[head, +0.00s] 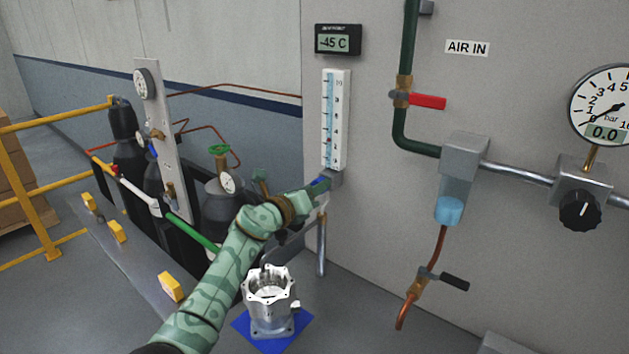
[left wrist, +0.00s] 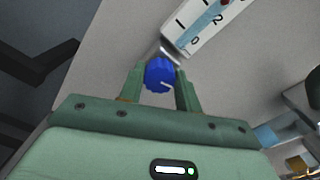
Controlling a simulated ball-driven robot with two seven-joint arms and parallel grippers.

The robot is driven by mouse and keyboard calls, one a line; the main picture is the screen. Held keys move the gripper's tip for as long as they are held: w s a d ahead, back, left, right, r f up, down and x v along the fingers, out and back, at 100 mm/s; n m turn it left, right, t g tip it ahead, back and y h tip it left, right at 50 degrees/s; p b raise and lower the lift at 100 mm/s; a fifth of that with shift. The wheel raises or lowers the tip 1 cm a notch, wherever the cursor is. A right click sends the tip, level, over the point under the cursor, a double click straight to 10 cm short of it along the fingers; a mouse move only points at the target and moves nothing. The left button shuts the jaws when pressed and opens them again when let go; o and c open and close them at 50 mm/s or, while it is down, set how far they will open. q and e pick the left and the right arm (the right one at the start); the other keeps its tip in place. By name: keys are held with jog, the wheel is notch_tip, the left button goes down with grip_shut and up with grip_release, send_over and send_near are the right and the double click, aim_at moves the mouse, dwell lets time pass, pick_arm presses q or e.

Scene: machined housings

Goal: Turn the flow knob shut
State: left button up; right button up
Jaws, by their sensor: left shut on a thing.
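In the head view the blue knob (head: 319,183) shows at the foot of the flow meter (head: 335,120), a white upright tube with a scale. My left gripper (left wrist: 160,88) is shut on the blue knob, with a finger on each side of it; in the head view (head: 312,189) it reaches the base of the meter. My right gripper does not show in either view.
A metal housing (head: 271,290) stands on a blue mat (head: 243,327) below my left arm. A red-handled valve (head: 428,101), a black regulator knob (head: 580,210) and a gauge reading 0.0 (head: 604,105) are on the panel. Gas cylinders (head: 128,150) and yellow rails (head: 55,120) stand left.

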pick_arm(q)
jog(key=shift+n+p, duration=0.4)
jog(key=shift+n, duration=0.4)
jog(key=shift+f, duration=0.1)
jog(key=o, duration=1)
jog(key=shift+c, duration=0.2)
jog(key=shift+a, duration=0.1)
